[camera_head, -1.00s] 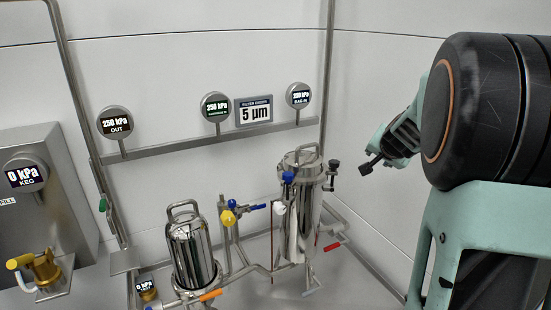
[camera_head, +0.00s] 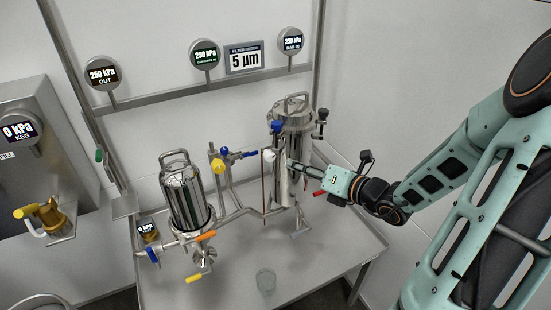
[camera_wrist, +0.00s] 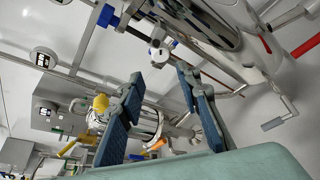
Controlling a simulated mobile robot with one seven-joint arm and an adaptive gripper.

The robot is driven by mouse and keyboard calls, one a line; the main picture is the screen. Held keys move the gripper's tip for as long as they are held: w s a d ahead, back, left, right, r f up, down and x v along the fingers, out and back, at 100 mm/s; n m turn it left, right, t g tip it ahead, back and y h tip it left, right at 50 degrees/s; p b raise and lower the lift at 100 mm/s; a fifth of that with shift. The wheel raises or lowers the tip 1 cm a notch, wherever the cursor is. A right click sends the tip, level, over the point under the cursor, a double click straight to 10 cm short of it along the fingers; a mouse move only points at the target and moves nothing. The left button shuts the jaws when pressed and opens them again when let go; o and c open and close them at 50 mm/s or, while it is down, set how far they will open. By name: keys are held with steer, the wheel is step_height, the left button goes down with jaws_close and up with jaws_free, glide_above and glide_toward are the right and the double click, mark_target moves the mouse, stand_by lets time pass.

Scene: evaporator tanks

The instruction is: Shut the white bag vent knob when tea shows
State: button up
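The white bag vent knob (camera_head: 268,155) sits at the left side of the right-hand steel filter housing (camera_head: 291,130). A thin reddish-brown vertical line (camera_head: 263,182) shows just below it; I cannot tell whether it is a stream or a filled tube. My gripper (camera_head: 303,167) is in front of the housing, right of the knob. In the wrist view my gripper (camera_wrist: 158,78) has its two blue-padded fingers wide apart with nothing held. What looks like the white knob (camera_wrist: 158,55) is beyond the fingertips, apart from them.
A blue knob (camera_head: 277,126) is above the white one. A yellow knob (camera_head: 218,166) and blue-handled valve are left. A smaller housing (camera_head: 184,197), with an orange handle, stands farther left. A clear beaker (camera_head: 266,281) stands on the steel table. A red handle (camera_head: 320,193) is below my gripper.

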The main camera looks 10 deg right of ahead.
mark_target(272, 158)
steer(key=b+x, duration=0.1)
steer(key=x, duration=0.9)
steer(key=shift+w+a+f+b, duration=0.1)
steer(key=shift+w+a+b, duration=0.05)
steer(key=shift+b, duration=0.2)
steer(key=shift+c, duration=0.2)
jaws_close()
